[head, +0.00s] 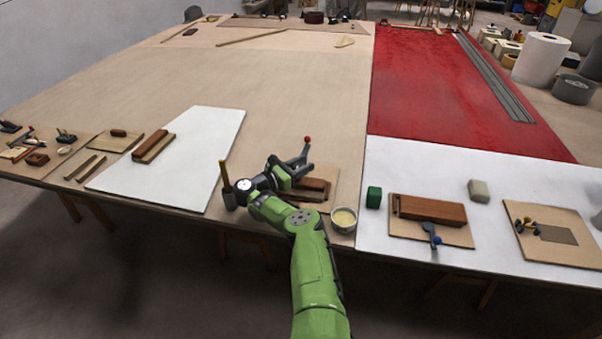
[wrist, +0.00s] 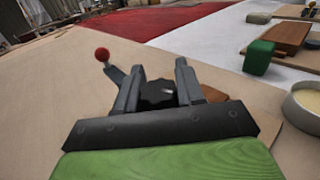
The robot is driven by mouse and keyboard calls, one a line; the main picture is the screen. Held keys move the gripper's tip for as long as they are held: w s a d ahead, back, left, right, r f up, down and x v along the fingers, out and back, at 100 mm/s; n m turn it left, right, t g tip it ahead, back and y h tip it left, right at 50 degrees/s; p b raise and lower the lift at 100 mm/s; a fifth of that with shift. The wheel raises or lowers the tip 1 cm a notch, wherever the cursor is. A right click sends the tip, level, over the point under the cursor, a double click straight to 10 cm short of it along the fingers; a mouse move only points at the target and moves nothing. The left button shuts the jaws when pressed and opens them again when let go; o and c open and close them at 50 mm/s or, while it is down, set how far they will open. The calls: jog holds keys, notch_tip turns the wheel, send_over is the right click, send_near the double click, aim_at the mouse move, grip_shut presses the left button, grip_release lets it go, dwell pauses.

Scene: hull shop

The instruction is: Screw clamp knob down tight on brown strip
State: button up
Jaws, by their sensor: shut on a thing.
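My gripper (head: 291,170) is low over a small board at the front edge of the table. In the wrist view, my gripper's two fingers (wrist: 159,72) are shut on a dark, lobed clamp knob (wrist: 158,95). A dark arm with a red ball (head: 307,139) rises just beyond my gripper; the ball also shows left of the fingers in the wrist view (wrist: 102,53). The brown strip (head: 316,186) lies on the board, partly hidden by my gripper. In the wrist view a bit of brown (wrist: 213,94) shows behind the right finger. The knob's contact with the strip is hidden.
A bowl of pale yellow stuff (head: 343,219) stands close right of my arm. A green block (head: 374,197) and another board with a brown block (head: 432,209) are further right. An upright yellow-handled tool (head: 225,178) stands close left.

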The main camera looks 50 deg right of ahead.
jog(key=shift+s+f+m+g+y+b, duration=0.1)
jog(key=shift+m+g+y+b, duration=0.2)
jog(key=shift+m+g+b, duration=0.35)
jog(key=shift+g, duration=0.25)
jog(key=o, duration=1)
jog(key=shift+c, duration=0.2)
notch_tip(320, 180, up, 10)
jog(key=p, duration=0.2)
